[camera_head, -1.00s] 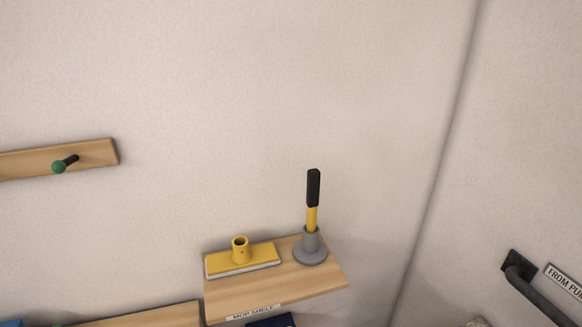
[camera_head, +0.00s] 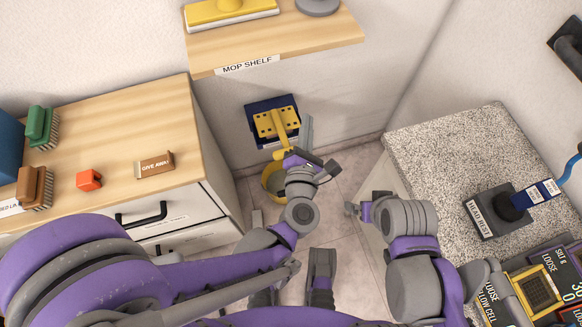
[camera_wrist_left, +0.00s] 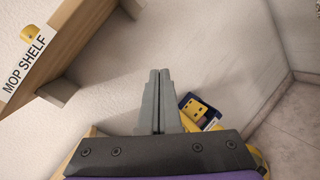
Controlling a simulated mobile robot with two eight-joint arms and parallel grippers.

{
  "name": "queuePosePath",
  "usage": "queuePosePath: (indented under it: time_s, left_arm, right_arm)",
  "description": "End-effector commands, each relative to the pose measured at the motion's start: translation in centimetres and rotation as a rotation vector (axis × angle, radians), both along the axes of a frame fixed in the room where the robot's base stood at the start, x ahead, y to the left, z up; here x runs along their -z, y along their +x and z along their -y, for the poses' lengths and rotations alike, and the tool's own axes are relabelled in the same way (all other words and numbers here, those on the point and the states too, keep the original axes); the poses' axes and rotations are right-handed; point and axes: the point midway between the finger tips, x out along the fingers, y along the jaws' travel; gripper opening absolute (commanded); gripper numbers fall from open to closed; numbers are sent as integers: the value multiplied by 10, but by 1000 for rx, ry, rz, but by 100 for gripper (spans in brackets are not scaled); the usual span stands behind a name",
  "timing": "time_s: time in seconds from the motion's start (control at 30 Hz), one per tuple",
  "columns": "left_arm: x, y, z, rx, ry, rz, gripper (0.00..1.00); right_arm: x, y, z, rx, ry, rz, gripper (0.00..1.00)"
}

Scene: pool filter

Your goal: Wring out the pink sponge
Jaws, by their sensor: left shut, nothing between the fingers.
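I see no pink sponge in either view. A blue wringer with a yellow perforated plate (camera_head: 277,123) stands low by the back wall. A yellow bucket (camera_head: 270,183) is below it, partly hidden by my left arm. My left gripper (camera_head: 308,122) is beside the wringer's right side; whether it touches is unclear. In the left wrist view its two grey fingers (camera_wrist_left: 158,75) are together and empty, with the blue and yellow wringer part (camera_wrist_left: 196,110) to their right. My right gripper (camera_head: 351,208) is near the speckled counter's left edge; its jaws are too small to read.
The mop shelf (camera_head: 285,45) overhangs the wringer. A wooden cabinet (camera_head: 120,130) at left holds brushes, an orange block (camera_head: 89,180) and a "GIVE AWAY" block (camera_head: 155,165). A speckled counter (camera_head: 430,150) stands at right. Bare floor shows between them.

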Motion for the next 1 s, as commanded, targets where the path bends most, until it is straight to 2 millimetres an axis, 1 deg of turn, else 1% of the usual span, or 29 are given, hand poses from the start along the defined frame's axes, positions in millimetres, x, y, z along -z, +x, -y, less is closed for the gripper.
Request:
queuePosePath:
  time_s: [0.03, 0.07, 0.1, 0.2, 0.3, 0.4, 0.43, 0.5, 0.57, 0.67, 1.0]
  left_arm:
    - [48, -6, 5, -75, -156, -54, 0]
    - [69, -12, 4, -128, -242, -86, 0]
    - [96, -20, 2, -197, -346, -127, 0]
    - [154, -45, -1, -353, -539, -217, 0]
    - [193, -66, -4, -468, -649, -276, 0]
    - [212, -79, -6, -532, -699, -304, 0]
    - [214, -80, -7, -541, -706, -308, 0]
    - [218, -78, -9, -553, -713, -311, 0]
    - [220, -73, -12, -556, -713, -310, 0]
    - [226, -58, -17, -557, -712, -308, 0]
    - [257, 5, -37, -555, -710, -307, 0]
  right_arm:
    - [27, 2, 0, 0, 0, -10, 100]
    - [35, 3, 0, 0, 0, -12, 100]
    - [45, 4, 0, 0, 0, -15, 100]
    - [63, 6, 0, 0, 0, -21, 100]
    - [73, 8, 0, 0, 0, -24, 100]
    - [77, 8, 0, 0, 0, -25, 100]
    - [77, 8, 0, 0, 0, -25, 100]
    - [77, 8, 0, 0, 0, -25, 100]
    - [77, 8, 0, 0, 0, -25, 100]
    - [77, 8, 0, 0, 0, -25, 100]
    - [75, 8, 0, 0, 0, -25, 100]
